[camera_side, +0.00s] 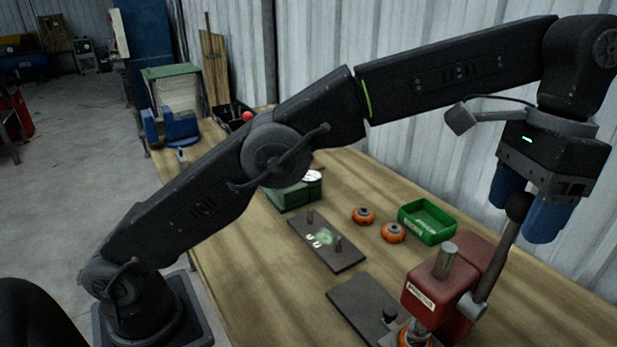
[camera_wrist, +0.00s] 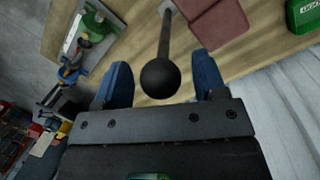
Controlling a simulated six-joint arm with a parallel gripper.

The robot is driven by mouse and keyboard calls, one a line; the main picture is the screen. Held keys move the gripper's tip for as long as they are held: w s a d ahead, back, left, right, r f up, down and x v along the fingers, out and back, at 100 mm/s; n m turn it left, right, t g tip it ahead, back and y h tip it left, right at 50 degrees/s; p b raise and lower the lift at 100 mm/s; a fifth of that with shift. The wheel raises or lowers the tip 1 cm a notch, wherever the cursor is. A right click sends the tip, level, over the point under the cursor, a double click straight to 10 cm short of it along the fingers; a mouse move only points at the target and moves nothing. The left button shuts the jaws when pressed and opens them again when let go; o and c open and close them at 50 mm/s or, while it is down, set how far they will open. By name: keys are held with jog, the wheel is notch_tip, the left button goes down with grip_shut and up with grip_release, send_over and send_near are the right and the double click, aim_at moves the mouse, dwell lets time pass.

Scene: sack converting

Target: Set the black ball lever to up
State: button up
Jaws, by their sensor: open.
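The black ball lever (camera_side: 518,207) is on the right side of a red press (camera_side: 437,284) in the side view. Its grey rod rises steeply from the pivot, tilted a little to the right, with the ball at the top. My gripper (camera_side: 532,208) points down at the ball, its blue fingers to either side of it. In the wrist view the ball (camera_wrist: 161,79) sits between the two blue fingertips of my gripper (camera_wrist: 162,82), with a gap on both sides. My gripper is open and holds nothing.
A green tray (camera_side: 427,222) and two orange-rimmed round parts (camera_side: 393,232) lie behind the press. A dark plate with pegs (camera_side: 327,243) lies to its left on the wooden bench (camera_side: 250,290). A corrugated wall (camera_side: 440,120) stands close behind.

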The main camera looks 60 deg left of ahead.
jog(key=shift+s, duration=1.3)
jog(key=s+f+t, duration=0.1)
jog(key=s+f, duration=0.3)
jog(key=s, duration=0.3)
jog(key=s+f+t, duration=0.1)
jog(key=s+f, duration=0.3)
jog(key=s, duration=0.2)
notch_tip(320, 180, up, 14)
jog(key=a, duration=0.1)
jog(key=s+a+f+n+t, duration=0.1)
jog(key=a+f, duration=0.3)
jog(key=a, duration=0.7)
jog(key=s+a+f+n+t, duration=0.1)
jog(key=a+f+n+t, duration=0.2)
jog(key=a, duration=0.9)
jog(key=shift+s+a+f+n, duration=0.3)
jog(key=shift+f+n, duration=0.5)
jog(key=shift+f, duration=0.45)
